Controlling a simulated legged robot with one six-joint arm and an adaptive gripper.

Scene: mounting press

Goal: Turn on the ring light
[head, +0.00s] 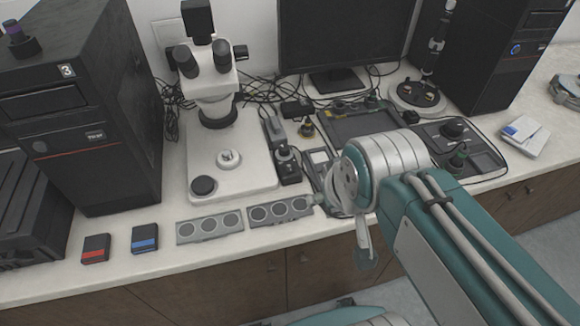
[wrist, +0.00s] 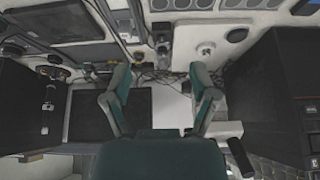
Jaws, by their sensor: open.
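A white microscope (head: 208,75) stands on a pale base, with a dark ring (head: 217,118) around its lower end that looks like the ring light. I cannot tell whether it is lit. A small dark control box (head: 288,166) with a knob on top stands just right of the microscope base; it seems to show in the wrist view (wrist: 161,35). My gripper (wrist: 160,80) is open and empty, its two fingers apart above the bench. In the head view my gripper is partly hidden by my arm, right of the control box and near the bench's front edge.
Two grey strips with round recesses (head: 210,229) lie along the front edge. Red (head: 95,248) and blue (head: 145,238) marked boxes lie left of them. A black tower (head: 90,110) stands left, a monitor (head: 340,35) behind. Cables run behind the microscope.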

